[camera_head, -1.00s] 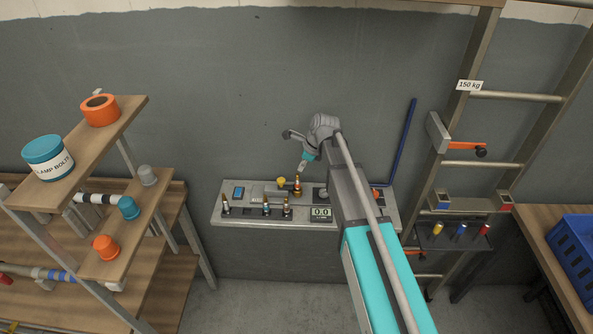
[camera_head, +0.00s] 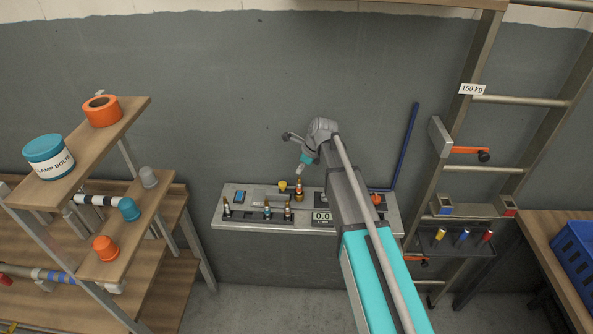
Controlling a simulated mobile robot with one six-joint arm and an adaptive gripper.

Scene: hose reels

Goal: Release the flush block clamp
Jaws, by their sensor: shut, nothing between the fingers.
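A grey panel (camera_head: 335,228) stands against the wall, with several small upright fittings in brass, blue, dark and red tones on it. A fitting with a red-orange band (camera_head: 299,190) stands at its back, beside a yellow knob (camera_head: 283,186). My gripper (camera_head: 299,171) is shut and empty, pointing down and left just above the banded fitting, with a small gap visible. Which part is the flush block clamp I cannot tell at this size. My arm hides part of the panel's right side.
Wooden shelves with a teal tub (camera_head: 48,157) and an orange ring (camera_head: 102,111) are at left. A blue crate (camera_head: 577,262) sits far right.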

